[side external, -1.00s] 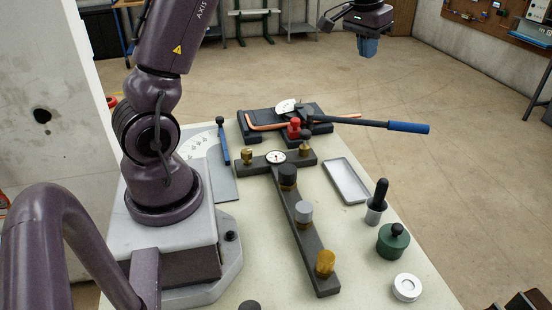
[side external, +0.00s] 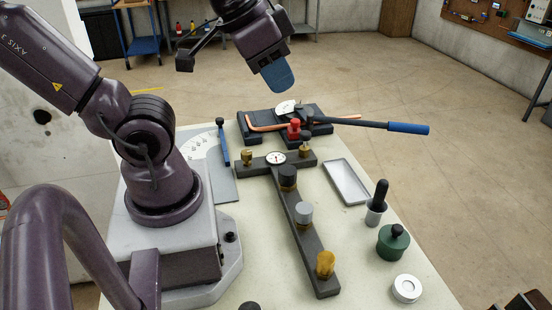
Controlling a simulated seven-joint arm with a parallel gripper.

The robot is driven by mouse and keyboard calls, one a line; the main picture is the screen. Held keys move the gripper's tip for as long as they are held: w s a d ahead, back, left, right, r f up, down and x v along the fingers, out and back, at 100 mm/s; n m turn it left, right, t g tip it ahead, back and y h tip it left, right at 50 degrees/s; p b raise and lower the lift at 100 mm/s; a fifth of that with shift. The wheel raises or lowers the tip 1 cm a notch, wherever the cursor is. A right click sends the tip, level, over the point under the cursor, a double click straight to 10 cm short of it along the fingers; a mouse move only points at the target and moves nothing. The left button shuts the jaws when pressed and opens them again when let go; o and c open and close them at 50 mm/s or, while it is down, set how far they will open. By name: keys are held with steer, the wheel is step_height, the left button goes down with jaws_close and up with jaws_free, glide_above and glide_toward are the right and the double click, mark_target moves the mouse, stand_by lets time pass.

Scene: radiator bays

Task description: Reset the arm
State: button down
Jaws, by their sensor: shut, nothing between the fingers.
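My gripper (side external: 279,77) is in the upper middle of the side external view, with blue fingers pointing down. It is shut and empty. It hangs in the air above the far end of the bench, apart from everything on it. My arm is folded back to the left, with its elbow out toward the left edge. The base stands on the left side of the bench.
Below my gripper is a dark bending tool with a copper pipe (side external: 348,122) and a blue-handled lever (side external: 408,128). A T-shaped dark fixture (side external: 317,262) with a dial, a grey tray (side external: 346,182), a green container (side external: 393,242) and a white ring (side external: 406,288) lie nearer.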

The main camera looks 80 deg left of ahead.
steer(key=shift+r, duration=0.1)
stand_by(0.4)
steer(key=w+a+f+n+g, duration=0.2)
steer(key=w+a+f, duration=0.3)
steer(key=a, duration=0.3)
steer(key=w+a+f+n+g, duration=0.2)
steer(key=w+a+f, duration=0.2)
steer(key=a+f, duration=0.3)
steer(key=w+a+f+n+g, duration=0.2)
steer(key=w+a+f, duration=0.25)
steer(key=a, duration=0.55)
steer(key=shift+w+d+f, duration=0.1)
steer(key=shift+w+f, duration=0.05)
steer(key=shift+f, duration=1.45)
steer(key=shift+w+d+f, duration=0.1)
steer(key=shift+f, duration=1.45)
steer(key=shift+f, duration=0.15)
